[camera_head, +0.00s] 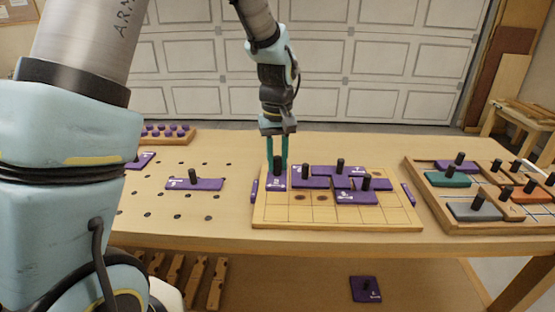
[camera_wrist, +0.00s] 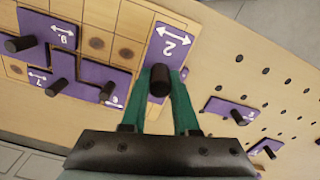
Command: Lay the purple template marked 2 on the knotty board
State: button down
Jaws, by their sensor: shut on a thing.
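The purple template marked 2 (camera_head: 275,183) is at the back left corner of the knotty board (camera_head: 300,222). My gripper (camera_head: 277,155) points down from above, its green fingers shut on the template's black peg. In the wrist view the template (camera_wrist: 172,42) shows its white 2 and arrow, with the peg between my fingertips (camera_wrist: 160,82). It looks flat and in line with the board's left edge; I cannot tell whether it touches the board. The board's knots show as dark round spots on bare squares.
Other purple templates (camera_head: 356,197) lie on the board, to the right of template 2. Narrow purple strips flank the board at left (camera_head: 254,190) and right (camera_head: 408,194). A loose purple template (camera_head: 195,184) lies on the holed bench to the left. A wooden tray (camera_head: 440,216) of coloured pieces stands at right.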

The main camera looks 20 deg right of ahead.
jog(key=shift+f, duration=0.1)
jog(key=shift+f+b, duration=2.15)
jog(key=shift+f, duration=1.4)
jog(key=shift+f, duration=0.65)
jog(key=shift+f, duration=0.25)
jog(key=shift+f, duration=0.2)
dwell(0.9)
jog(key=c, duration=0.6)
grip_release()
jog(key=shift+o, duration=0.4)
